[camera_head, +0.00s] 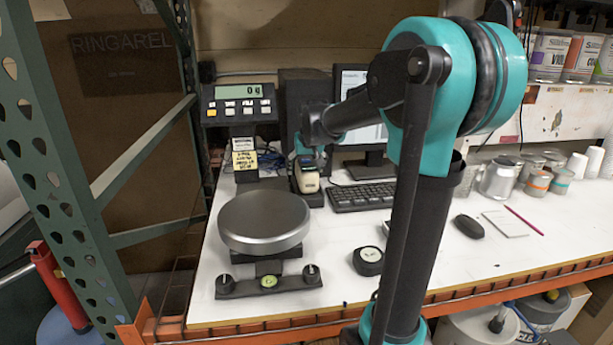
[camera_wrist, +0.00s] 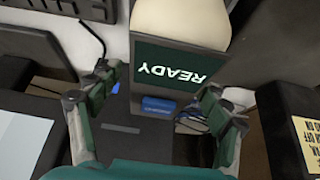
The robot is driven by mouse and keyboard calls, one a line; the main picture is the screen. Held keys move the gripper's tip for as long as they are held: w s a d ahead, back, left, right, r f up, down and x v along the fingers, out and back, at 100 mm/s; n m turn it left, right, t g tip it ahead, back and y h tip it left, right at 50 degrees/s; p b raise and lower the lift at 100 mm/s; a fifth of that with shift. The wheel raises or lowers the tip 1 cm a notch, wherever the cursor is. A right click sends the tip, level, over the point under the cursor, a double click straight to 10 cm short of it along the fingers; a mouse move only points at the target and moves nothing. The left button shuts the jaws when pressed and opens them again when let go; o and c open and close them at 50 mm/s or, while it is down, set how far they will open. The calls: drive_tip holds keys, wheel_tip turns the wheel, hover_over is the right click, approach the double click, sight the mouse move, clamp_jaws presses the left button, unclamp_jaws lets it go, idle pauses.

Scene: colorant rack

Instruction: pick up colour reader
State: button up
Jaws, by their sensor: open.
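The colour reader (camera_head: 308,181) is a small cream and dark device. It stands on a dark base on the white bench, in front of the black tower and left of the keyboard. In the wrist view the reader (camera_wrist: 168,65) shows its dark green "READY" screen, upside down, and its cream end. My gripper (camera_wrist: 161,86) is open, with one finger on each side of the reader's lower part; gaps show beside it, and contact cannot be told. In the head view my gripper (camera_head: 305,147) is just above and behind the reader, partly hidden.
A scale with a round steel pan (camera_head: 264,221) and a display (camera_head: 239,103) stands at left. The keyboard (camera_head: 362,196) is close on the right.

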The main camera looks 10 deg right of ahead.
drive_tip(key=shift+w+f, duration=0.25)
drive_tip(key=shift+f, duration=0.15)
clamp_jaws()
idle(0.4)
drive_tip(key=shift+r, duration=0.2)
